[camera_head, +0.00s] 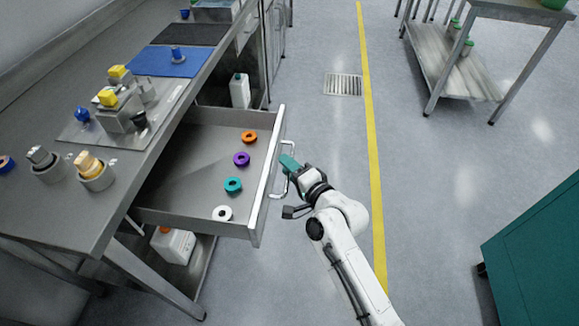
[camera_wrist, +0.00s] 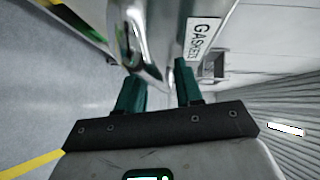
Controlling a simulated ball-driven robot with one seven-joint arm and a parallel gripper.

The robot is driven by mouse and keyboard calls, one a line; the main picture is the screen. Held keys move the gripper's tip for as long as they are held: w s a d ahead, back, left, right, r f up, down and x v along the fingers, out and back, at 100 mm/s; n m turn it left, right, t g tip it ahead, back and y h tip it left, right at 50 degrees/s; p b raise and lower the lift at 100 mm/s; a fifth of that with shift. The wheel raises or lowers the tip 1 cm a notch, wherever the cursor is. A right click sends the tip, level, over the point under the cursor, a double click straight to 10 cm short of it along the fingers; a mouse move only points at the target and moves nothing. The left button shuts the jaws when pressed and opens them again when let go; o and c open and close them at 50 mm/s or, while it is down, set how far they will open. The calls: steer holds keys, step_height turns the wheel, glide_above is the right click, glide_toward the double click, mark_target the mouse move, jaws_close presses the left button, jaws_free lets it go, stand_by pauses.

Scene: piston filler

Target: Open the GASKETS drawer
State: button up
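The GASKETS drawer (camera_head: 190,215) is pulled far out from under the steel bench. Its inside shows several ring gaskets, including an orange one (camera_head: 249,137), a purple one (camera_head: 241,159), a teal one (camera_head: 233,185) and a white one (camera_head: 222,213). My gripper (camera_head: 289,163) is at the handle. Its teal fingers (camera_wrist: 160,90) are a narrow gap apart, with the handle bar between their tips. The exact contact is partly hidden.
The bench top holds a metal fixture (camera_head: 120,117) with yellow-topped parts and a blue mat (camera_head: 160,62). White jugs (camera_head: 240,91) stand below the bench. A teal cabinet (camera_head: 540,250) is at the right, and a steel table (camera_head: 490,60) at the back. The floor between is clear.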

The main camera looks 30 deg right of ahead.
steer(key=s+d+r, duration=0.1)
steer(key=s, duration=0.9)
steer(key=shift+s+d+r, duration=0.25)
steer(key=shift+s+r, duration=0.05)
stand_by(0.4)
